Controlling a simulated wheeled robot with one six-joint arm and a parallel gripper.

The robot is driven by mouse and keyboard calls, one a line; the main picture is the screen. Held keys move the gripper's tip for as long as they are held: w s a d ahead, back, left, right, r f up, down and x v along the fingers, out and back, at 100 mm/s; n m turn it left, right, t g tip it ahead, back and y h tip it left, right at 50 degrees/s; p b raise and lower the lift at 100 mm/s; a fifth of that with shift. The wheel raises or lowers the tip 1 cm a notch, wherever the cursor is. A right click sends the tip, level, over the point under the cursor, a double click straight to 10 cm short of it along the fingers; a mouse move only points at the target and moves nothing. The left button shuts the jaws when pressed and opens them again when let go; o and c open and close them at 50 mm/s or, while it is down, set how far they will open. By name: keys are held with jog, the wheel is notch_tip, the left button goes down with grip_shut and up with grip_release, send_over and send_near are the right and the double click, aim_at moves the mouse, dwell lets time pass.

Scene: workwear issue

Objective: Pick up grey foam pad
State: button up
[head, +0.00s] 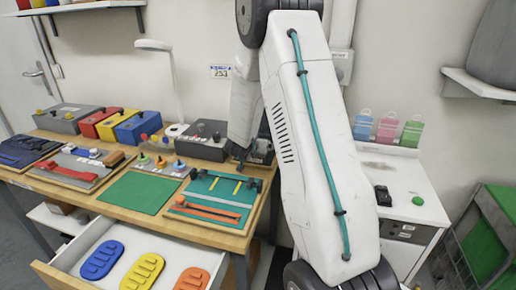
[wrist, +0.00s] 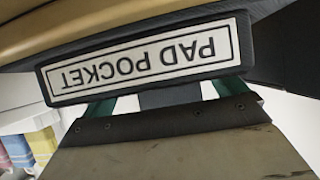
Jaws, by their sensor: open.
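My gripper (head: 237,154) is at the back right of the workbench, partly hidden by my arm. It is open, above the right end of the green board. In the wrist view, a dark label plate reading "PAD POCKET" (wrist: 150,62) shows close up and upside down. Below it a dark grey piece (wrist: 170,96) shows between two green strips. I cannot tell whether this piece is the grey foam pad. No grey foam pad is clear in the head view.
The workbench holds a green mat (head: 137,193), a green board with orange strips (head: 215,207) and several coloured boxes. An open drawer (head: 70,270) holds blue, yellow and orange pads. A white lamp (head: 154,46) stands behind. A white cabinet (head: 405,190) is at right.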

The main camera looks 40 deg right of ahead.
jog(key=shift+s+d+f, duration=0.1)
jog(key=shift+f, duration=0.1)
jog(key=shift+f, duration=0.2)
jog(key=c, duration=1.1)
jog(key=shift+o, duration=0.2)
